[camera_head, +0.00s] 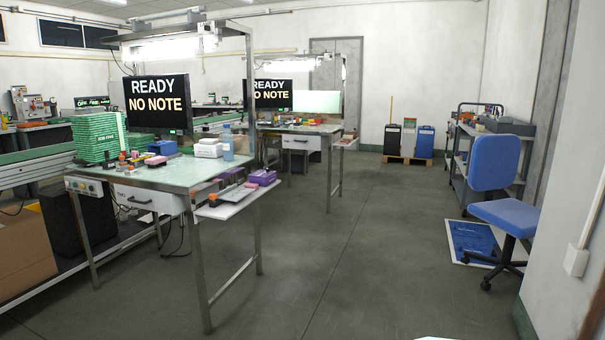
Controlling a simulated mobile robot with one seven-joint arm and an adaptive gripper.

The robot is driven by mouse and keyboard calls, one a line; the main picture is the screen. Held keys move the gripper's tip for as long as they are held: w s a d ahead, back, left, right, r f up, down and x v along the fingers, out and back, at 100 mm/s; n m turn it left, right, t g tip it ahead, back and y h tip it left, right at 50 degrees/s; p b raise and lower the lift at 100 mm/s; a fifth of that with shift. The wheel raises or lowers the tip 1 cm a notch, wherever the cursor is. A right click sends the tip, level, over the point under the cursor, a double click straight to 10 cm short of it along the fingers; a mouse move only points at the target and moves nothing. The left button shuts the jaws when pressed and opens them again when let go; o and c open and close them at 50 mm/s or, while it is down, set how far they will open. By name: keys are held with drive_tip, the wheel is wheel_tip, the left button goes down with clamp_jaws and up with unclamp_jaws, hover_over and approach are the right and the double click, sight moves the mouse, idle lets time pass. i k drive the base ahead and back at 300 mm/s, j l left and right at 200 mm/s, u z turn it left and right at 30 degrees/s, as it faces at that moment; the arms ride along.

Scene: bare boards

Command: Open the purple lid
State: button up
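No purple lid can be made out for certain. A purple box-like thing (262,177) lies on the low side shelf of the near workbench, at the picture's middle left. My gripper is not in view.
The near workbench (150,178) carries green stacked boards (96,137), white boxes (209,148) and a bottle (228,142). A second bench stands behind it. A blue chair (494,172) and a shelf cart are at right. The grey floor (350,240) between is clear.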

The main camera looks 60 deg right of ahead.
sight(260, 173)
drive_tip(key=l+z, duration=0.1)
drive_tip(key=z, duration=1.5)
drive_tip(key=i+z, duration=0.1)
drive_tip(key=i, duration=0.4)
drive_tip(key=i+j+z, duration=0.15)
drive_tip(key=i, duration=0.4)
drive_tip(key=i+j+z, duration=0.1)
drive_tip(key=i, duration=0.4)
drive_tip(key=i+j+z, duration=0.15)
drive_tip(key=i+j, duration=0.15)
drive_tip(key=i, duration=0.2)
drive_tip(key=i+j+z, duration=0.1)
drive_tip(key=i+j, duration=0.2)
drive_tip(key=i, duration=0.2)
drive_tip(key=i+j, duration=0.95)
drive_tip(key=i+l+z, duration=0.05)
